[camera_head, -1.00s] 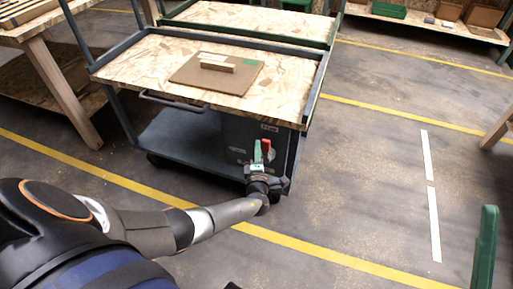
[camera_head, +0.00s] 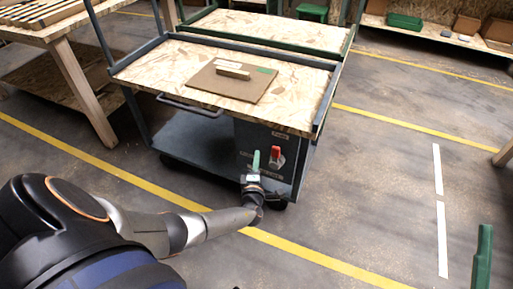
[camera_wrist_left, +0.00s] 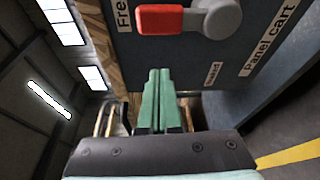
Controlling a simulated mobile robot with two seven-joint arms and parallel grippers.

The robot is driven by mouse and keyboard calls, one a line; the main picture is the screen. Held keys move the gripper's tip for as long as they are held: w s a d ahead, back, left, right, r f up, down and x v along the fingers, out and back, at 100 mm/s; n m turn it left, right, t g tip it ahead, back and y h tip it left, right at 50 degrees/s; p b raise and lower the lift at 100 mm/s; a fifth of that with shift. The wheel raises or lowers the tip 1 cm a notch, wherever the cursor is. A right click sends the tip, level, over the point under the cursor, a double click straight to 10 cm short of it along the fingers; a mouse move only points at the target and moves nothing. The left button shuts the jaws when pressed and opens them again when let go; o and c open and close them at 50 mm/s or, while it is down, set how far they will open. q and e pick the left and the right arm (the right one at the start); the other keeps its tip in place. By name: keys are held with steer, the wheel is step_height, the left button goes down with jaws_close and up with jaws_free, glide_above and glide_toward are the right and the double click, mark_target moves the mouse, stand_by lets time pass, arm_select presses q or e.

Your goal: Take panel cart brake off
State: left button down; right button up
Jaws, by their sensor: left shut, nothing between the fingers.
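The panel cart (camera_head: 250,117) stands ahead with a wood-chip top and a dark end panel. The brake lever (camera_head: 276,152) on that panel has a red handle and a grey pivot. In the wrist view its red handle (camera_wrist_left: 160,19) points to a label starting "Fre", cut by the frame edge. A smaller label (camera_wrist_left: 212,75) sits to the other side of the pivot. My left gripper (camera_head: 256,160) is shut and empty, its green fingers upright just left of the lever. In the wrist view the fingers (camera_wrist_left: 155,98) are together, apart from the handle. My right gripper is not in view.
A brown board (camera_head: 232,82) with a small block lies on the cart top. A green-framed cart (camera_head: 275,30) stands behind. A wooden table (camera_head: 60,60) is at left. A green upright piece (camera_head: 483,258) shows at the lower right. The floor right of the cart is clear.

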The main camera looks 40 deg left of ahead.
arm_select(q)
steer(key=p+v, duration=0.2)
steer(key=v, duration=0.4)
steer(key=shift+s, duration=0.3)
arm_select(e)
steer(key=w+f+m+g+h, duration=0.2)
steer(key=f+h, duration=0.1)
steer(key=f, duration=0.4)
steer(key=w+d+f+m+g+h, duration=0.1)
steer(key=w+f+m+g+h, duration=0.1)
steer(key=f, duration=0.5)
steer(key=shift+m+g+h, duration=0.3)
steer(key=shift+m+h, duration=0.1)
arm_select(q)
steer(key=shift+f, duration=0.15)
